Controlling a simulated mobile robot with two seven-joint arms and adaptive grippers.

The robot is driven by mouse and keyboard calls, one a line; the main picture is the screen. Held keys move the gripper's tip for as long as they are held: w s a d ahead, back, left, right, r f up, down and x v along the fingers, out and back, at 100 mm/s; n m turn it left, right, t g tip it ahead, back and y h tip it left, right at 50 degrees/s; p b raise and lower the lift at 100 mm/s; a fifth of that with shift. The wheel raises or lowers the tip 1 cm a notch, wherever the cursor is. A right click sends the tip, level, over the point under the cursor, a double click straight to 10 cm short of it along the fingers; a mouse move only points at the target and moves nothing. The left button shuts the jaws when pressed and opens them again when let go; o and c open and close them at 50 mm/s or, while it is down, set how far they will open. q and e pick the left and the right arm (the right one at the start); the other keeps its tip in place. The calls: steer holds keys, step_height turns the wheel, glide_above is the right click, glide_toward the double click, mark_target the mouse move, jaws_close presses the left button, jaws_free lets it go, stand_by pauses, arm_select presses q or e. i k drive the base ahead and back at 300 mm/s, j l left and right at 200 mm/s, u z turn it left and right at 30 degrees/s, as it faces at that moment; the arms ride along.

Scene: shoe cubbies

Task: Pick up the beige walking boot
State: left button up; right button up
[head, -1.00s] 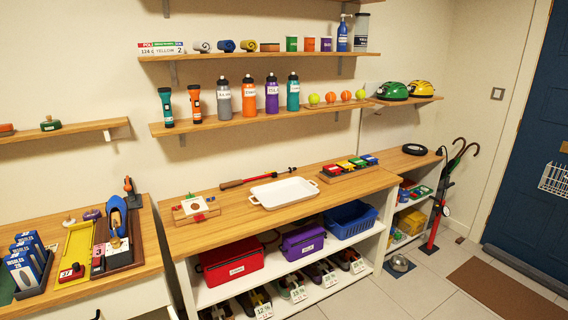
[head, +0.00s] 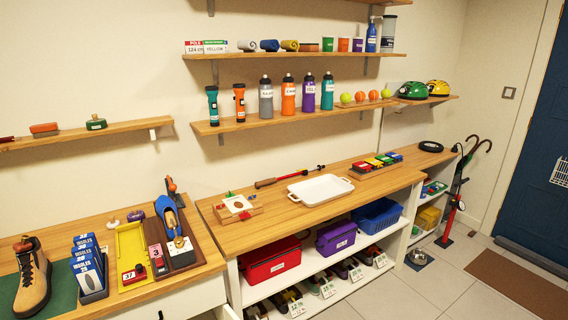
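A beige walking boot (head: 32,280) with a dark collar and dark sole stands upright on a green mat (head: 62,292) at the far left of the left wooden counter, in the head view. Its left side is close to the picture's edge. Neither of my grippers shows in this view.
Blue insole boxes (head: 88,268) stand just right of the boot, then a yellow tray (head: 131,250) and a blue shoe on a dark stand (head: 172,230). A shelf (head: 85,136) hangs above. The middle counter holds a white tray (head: 320,189).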

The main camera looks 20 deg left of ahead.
mark_target(34, 290)
steer(key=k+j, duration=0.15)
steer(key=j, duration=0.25)
steer(key=k+j, duration=0.1)
steer(key=j, duration=0.35)
steer(key=k+j, duration=0.15)
steer(key=j, duration=0.25)
steer(key=k+j, duration=0.15)
steer(key=j, duration=0.3)
steer(key=k+j, duration=0.1)
steer(key=j, duration=0.3)
